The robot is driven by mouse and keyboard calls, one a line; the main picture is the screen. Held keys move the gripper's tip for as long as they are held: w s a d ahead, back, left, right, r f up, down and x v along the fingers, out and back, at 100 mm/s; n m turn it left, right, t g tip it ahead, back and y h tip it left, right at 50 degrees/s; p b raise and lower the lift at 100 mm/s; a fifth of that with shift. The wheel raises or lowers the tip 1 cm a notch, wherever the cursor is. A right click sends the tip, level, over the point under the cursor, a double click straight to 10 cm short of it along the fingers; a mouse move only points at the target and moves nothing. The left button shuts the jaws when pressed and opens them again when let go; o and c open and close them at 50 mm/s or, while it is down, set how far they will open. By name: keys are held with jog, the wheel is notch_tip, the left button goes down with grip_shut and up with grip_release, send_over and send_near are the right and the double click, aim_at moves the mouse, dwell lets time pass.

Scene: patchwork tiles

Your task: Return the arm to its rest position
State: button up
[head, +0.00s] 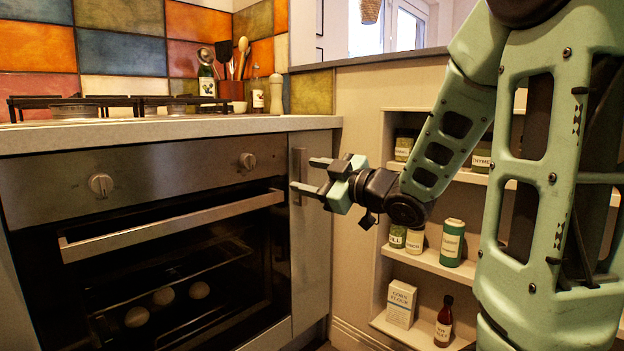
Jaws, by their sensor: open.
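My arm (443,130) reaches in from the right and is bent, with its wrist low and pointing left. My gripper (308,176) is open, with nothing between its fingers. In the picture its fingertips overlap the narrow cabinet front and its vertical handle (299,163), to the right of the oven. I cannot tell whether they touch it.
The oven (180,265) is at left, its door handle (170,226) sticking out. A hob (85,106), bottles and a utensil pot (231,90) stand on the counter (180,128). Behind my arm, shelves (430,262) hold jars, a box (401,303) and a dark bottle (444,322).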

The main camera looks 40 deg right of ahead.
dwell(0.4)
jog(key=a+f+m+g+p, duration=0.15)
jog(key=a+f+g, duration=0.35)
jog(key=a, duration=0.5)
jog(key=a+f+m+g+p, duration=0.15)
jog(key=a+f+g, duration=0.35)
jog(key=a, duration=0.5)
jog(key=s+a+f+n+g+p, duration=0.1)
jog(key=s+a+f+g, duration=0.1)
jog(key=s+a, duration=0.35)
jog(key=s+a+f+g+h, duration=0.1)
jog(key=s+a+f+g, duration=0.15)
jog(key=s, duration=0.55)
jog(key=s+a+f+n+g+p, duration=0.1)
jog(key=s+a+g, duration=0.2)
jog(key=s, duration=0.3)
notch_tip(320, 180, up, 38)
jog(key=s+p, duration=0.2)
jog(key=p, duration=3.6)
jog(key=shift+s+a+g+h, duration=0.2)
jog(key=shift+a+g+h, duration=0.1)
jog(key=shift+g, duration=0.05)
